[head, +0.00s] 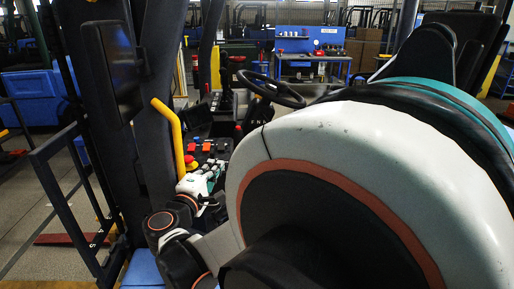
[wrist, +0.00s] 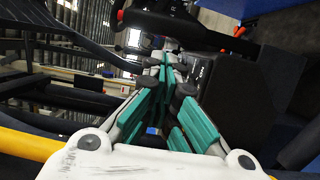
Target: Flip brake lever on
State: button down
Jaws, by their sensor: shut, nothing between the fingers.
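My gripper (wrist: 168,62) shows in the wrist view with its teal-padded fingers together at the tips and nothing held between them. A black lever with a red tip (wrist: 240,31) shows beyond the fingertips at the upper right of the wrist view. My white arm hides much of the right side of the head view.
A yellow grab bar (head: 172,130) stands left of the panel, and a yellow bar (wrist: 30,143) crosses the lower left of the wrist view. A steering wheel (head: 271,89) is behind the panel. A dark screen (head: 112,70) and black frame posts stand left.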

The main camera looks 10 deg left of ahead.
jog(key=w+b, duration=0.1)
jog(key=w, duration=0.7)
jog(key=shift+d, duration=0.35)
jog(key=w+d+f+m+g, duration=0.1)
jog(key=d+m, duration=0.2)
jog(key=d, duration=0.4)
jog(key=w+d+f+m+g+y, duration=0.1)
jog(key=w+d+m, duration=0.1)
jog(key=d, duration=0.5)
jog(key=shift+w+d+m, duration=0.25)
jog(key=shift+d+m, duration=0.1)
jog(key=shift+m, duration=0.55)
jog(key=shift+f, duration=0.1)
